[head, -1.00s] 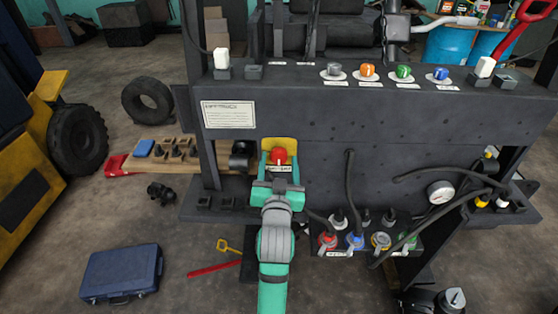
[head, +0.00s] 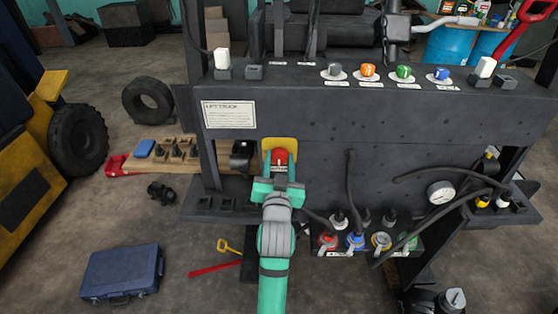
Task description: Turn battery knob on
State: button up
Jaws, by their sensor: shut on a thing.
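The battery knob (head: 280,156) is red and sits on a yellow plate (head: 267,146) on the dark front panel of the forklift. My gripper (head: 280,166) is at the knob with its fingers on either side of it, shut on it. The gripper hides the knob's lower part and most of the plate's lower part. I cannot tell the knob's exact angle.
Grey, orange, green and blue knobs (head: 404,71) line the ledge above. Black hoses (head: 350,195), a gauge (head: 440,193) and coloured connectors (head: 355,241) are to the right. A blue case (head: 122,272) lies on the floor at the lower left.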

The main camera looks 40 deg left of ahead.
jog(key=m, duration=1.2)
jog(key=shift+f+m, duration=0.1)
jog(key=shift+m, duration=0.2)
jog(key=m, duration=0.4)
jog(key=shift+m, duration=0.4)
jog(key=o, duration=1.1)
jog(key=shift+c, duration=0.2)
